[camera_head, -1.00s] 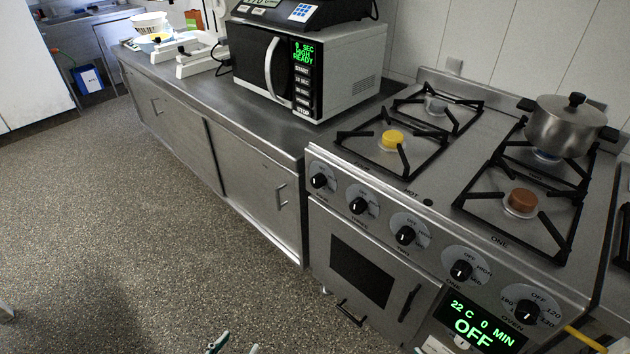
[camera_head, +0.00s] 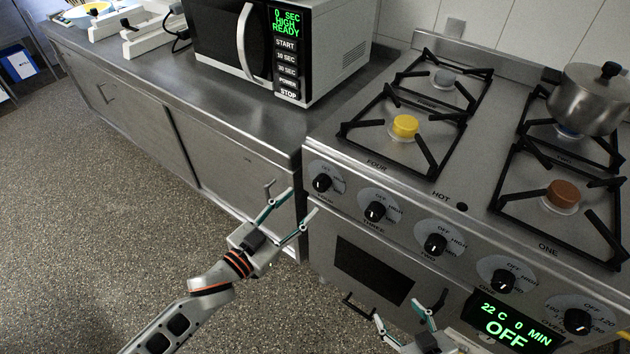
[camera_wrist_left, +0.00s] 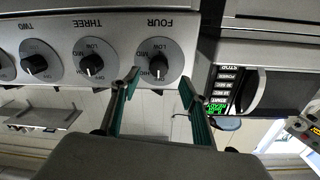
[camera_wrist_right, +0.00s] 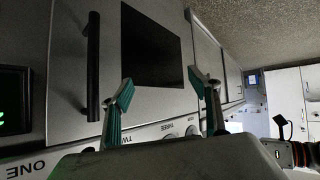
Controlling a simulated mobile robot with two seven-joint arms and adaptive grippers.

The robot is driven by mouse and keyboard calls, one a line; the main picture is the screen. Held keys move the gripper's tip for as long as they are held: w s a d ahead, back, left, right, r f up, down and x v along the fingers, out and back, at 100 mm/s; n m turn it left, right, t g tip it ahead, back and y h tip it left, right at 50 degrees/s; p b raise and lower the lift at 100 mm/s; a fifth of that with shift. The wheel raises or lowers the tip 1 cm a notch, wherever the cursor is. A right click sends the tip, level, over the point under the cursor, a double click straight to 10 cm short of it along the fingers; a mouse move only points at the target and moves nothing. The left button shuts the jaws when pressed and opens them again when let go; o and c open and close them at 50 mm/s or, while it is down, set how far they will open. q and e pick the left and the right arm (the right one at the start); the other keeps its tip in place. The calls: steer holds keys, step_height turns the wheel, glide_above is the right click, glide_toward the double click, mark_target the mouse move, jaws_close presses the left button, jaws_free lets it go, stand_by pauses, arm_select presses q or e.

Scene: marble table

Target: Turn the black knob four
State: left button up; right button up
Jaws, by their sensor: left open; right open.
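The black knob four (camera_head: 322,182) is the leftmost knob on the stove's front panel. In the left wrist view knob four (camera_wrist_left: 158,67) shows upside down, just beyond and between the fingertips. My left gripper (camera_head: 297,208) is open and empty, in front of and slightly below the knob, apart from it as far as I can tell. Its fingers also show in the left wrist view (camera_wrist_left: 158,80). My right gripper (camera_head: 398,318) is open and empty, low in front of the oven door; its spread fingers show in the right wrist view (camera_wrist_right: 160,92).
Knob three (camera_head: 375,210), knob two (camera_head: 435,243) and other knobs run to the right. The oven display (camera_head: 508,322) reads OFF. A pot (camera_head: 588,100) stands on a back burner. A microwave (camera_head: 330,60) sits on the left counter (camera_head: 215,100). The oven handle (camera_wrist_right: 93,65) is near my right gripper.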

mark_target(317, 188)
arm_select(q)
steer(key=x, duration=0.7)
steer(key=shift+w+d+b, duration=0.1)
steer(key=shift+d+b, duration=0.15)
steer(key=shift+b, duration=0.05)
steer(key=c, duration=1.1)
